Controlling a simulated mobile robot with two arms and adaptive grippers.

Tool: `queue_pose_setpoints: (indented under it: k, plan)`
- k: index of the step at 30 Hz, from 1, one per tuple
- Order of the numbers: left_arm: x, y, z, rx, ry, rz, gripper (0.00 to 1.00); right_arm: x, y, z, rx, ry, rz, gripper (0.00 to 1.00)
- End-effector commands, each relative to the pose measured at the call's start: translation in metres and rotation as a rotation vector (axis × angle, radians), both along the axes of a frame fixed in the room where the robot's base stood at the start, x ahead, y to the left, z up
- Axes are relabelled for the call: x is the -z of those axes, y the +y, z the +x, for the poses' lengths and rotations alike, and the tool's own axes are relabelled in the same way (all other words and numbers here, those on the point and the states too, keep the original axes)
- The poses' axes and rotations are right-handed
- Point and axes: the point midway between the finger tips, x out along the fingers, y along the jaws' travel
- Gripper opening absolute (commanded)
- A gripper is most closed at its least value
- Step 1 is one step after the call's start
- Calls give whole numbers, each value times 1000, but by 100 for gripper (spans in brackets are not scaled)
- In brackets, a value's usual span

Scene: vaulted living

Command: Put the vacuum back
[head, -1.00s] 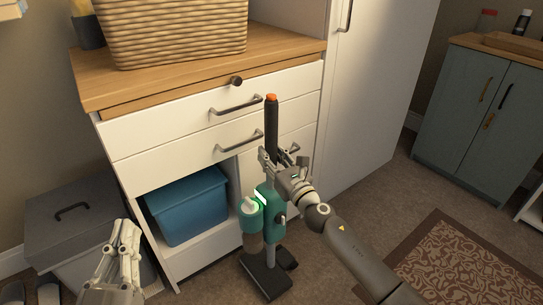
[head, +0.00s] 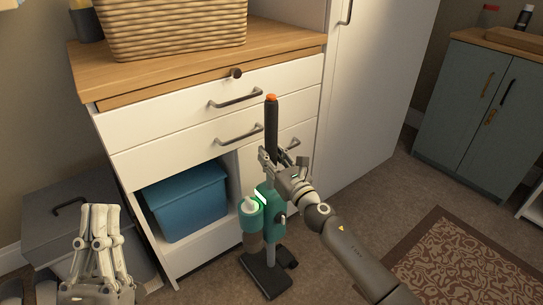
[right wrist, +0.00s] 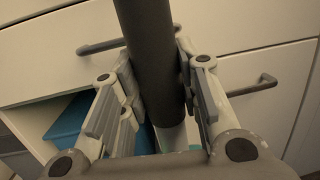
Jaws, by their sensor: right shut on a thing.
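The vacuum (head: 271,205) is an upright stick type with a teal body, a black handle tube with an orange tip, and a dark floor head (head: 266,275) on the carpet. It stands upright in front of the white drawer cabinet. My right gripper (head: 272,163) is shut on the black tube, just above the teal body. In the right wrist view the tube (right wrist: 152,60) runs between the two fingers. My left gripper (head: 100,215) is empty at the lower left, in front of the grey bin; its fingers point up and lie close together, and I cannot tell if they are fully shut.
The white cabinet (head: 170,125) has a wood top with a wicker basket (head: 172,28). A blue bin (head: 186,200) sits in its open lower shelf. A grey lidded bin (head: 50,225) stands at left. A patterned rug (head: 455,265) and a blue-grey cupboard (head: 475,115) are at right. Carpet between is clear.

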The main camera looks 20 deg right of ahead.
Motion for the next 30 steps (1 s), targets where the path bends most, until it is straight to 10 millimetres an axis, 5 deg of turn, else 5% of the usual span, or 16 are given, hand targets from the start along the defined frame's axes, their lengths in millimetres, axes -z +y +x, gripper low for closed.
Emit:
queue_pose_setpoints:
  k: [2,3,8,21,30]
  plan:
    - [-2,0,-2,0,-13,-4,0,-6,0,1,0,-11,3,0]
    - [-2,0,-2,1,-18,-4,0,0,0,0,0,0,0,32]
    - [-3,0,-2,1,-18,-4,0,0,0,0,0,0,-1,52]
    - [0,-1,2,1,10,2,0,-1,0,-1,0,0,-1,52]
    - [12,-1,10,-4,82,22,0,9,-13,-52,0,3,-1,52]
